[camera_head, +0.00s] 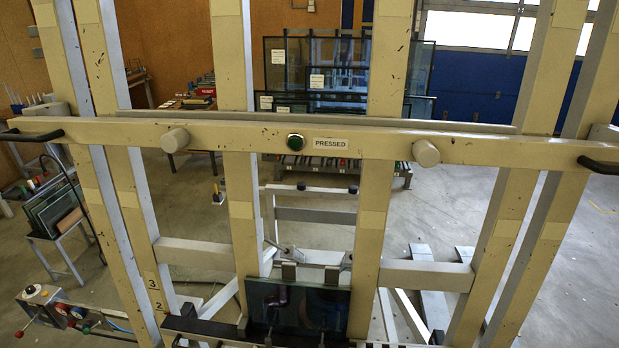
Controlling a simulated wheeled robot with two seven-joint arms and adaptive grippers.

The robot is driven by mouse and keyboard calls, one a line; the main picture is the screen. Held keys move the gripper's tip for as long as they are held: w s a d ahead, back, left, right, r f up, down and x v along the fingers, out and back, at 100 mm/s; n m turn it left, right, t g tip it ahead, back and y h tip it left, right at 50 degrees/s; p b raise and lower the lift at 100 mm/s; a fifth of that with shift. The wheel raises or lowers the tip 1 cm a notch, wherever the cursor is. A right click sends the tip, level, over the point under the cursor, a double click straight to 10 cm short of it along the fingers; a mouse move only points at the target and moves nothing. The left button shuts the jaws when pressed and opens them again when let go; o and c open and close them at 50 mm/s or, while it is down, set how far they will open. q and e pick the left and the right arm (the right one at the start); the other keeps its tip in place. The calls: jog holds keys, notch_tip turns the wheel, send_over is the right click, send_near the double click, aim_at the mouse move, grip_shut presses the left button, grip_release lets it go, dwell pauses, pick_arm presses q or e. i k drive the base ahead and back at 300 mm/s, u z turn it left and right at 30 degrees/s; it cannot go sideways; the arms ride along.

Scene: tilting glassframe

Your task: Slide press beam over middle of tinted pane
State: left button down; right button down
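The press beam (500,150) is a long cream bar that runs across the whole width of the tilting frame, high above the pane. It carries two round knobs, a green button (296,142) and a label reading "PRESSED". A black handle (32,135) is at its left end and another black handle (598,165) is at its right end. The dark tinted pane (297,311) stands low between the two middle uprights, and its lower edge is cut off by the picture. Neither of my grippers is in view.
Cream uprights (374,200) and lower crossbars (427,276) form the frame. A control box (55,312) with levers is at the lower left. A small stand with glass sheets (55,208) is at the left. Racks of glass (345,70) stand behind. Open floor (575,250) lies right.

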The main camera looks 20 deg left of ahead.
aim_at(53, 122)
jog(key=u, duration=1.6)
jog(key=i, duration=0.35)
jog(key=u, duration=0.2)
